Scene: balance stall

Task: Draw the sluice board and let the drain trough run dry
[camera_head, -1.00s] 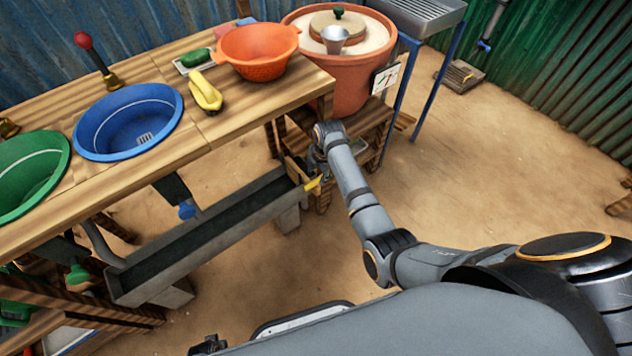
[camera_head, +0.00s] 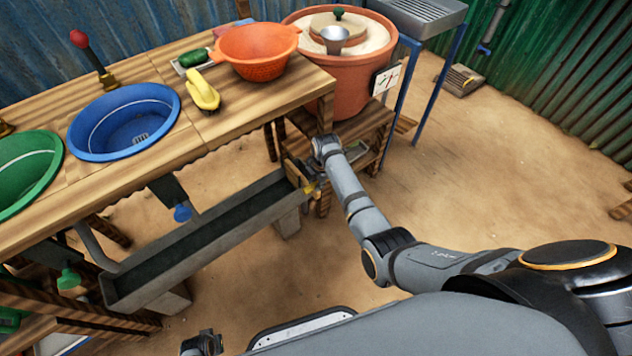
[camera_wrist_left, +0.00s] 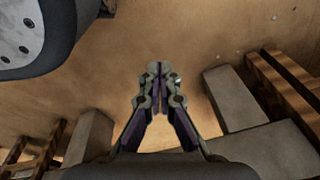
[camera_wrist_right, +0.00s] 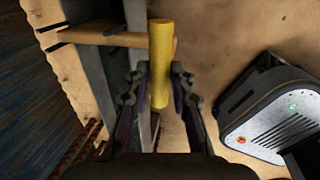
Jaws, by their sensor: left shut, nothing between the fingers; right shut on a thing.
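The long grey drain trough (camera_head: 210,262) runs below the wooden counter. Its inside is dark, and I cannot tell whether water stands in it. The wooden sluice board (camera_head: 294,174) is at its right end, with a yellow handle (camera_head: 310,188). My right gripper (camera_wrist_right: 158,80) is shut on this yellow handle (camera_wrist_right: 160,42) beside the trough's end. The board (camera_wrist_right: 100,37) shows in the right wrist view beyond the handle. How far it sits in its slot is unclear. My left gripper (camera_wrist_left: 160,76) is shut and empty above the sandy floor.
A blue basin (camera_head: 110,140) and a green basin (camera_head: 35,160) are set in the counter (camera_head: 215,125). Blue (camera_head: 183,213) and green (camera_head: 69,279) valve handles hang below it. A clay pot (camera_head: 355,90) stands on a wooden stand to the right. Open floor lies right of my arm.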

